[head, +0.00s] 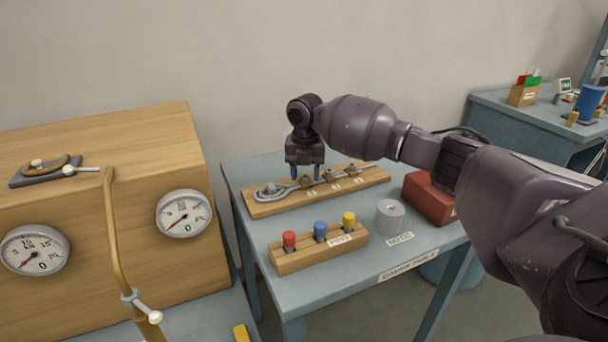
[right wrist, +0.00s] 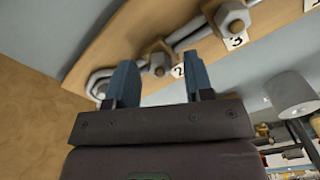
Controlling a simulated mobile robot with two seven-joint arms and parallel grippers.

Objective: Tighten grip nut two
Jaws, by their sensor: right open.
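A wooden board (head: 262,209) on the blue-grey table holds a metal cable with an eye at its left end and a row of numbered grips with nuts. Grip nut two (right wrist: 158,64) is a grey hex nut on a brown clamp above a "2" label; in the right wrist view it shows between my finger tips. My right gripper (head: 305,172) points down over the board's left half, open and empty; its fingers also show in the right wrist view (right wrist: 160,88). Contact with the nut cannot be told. Nut three (right wrist: 236,20) is farther right. My left gripper is not in view.
A wooden block (head: 292,262) with red, blue and yellow pegs stands in front of the board. A grey cylinder (head: 390,217) and a red box (head: 428,200) stand to the right, under my arm. A wooden cabinet with gauges (head: 184,213) is at left.

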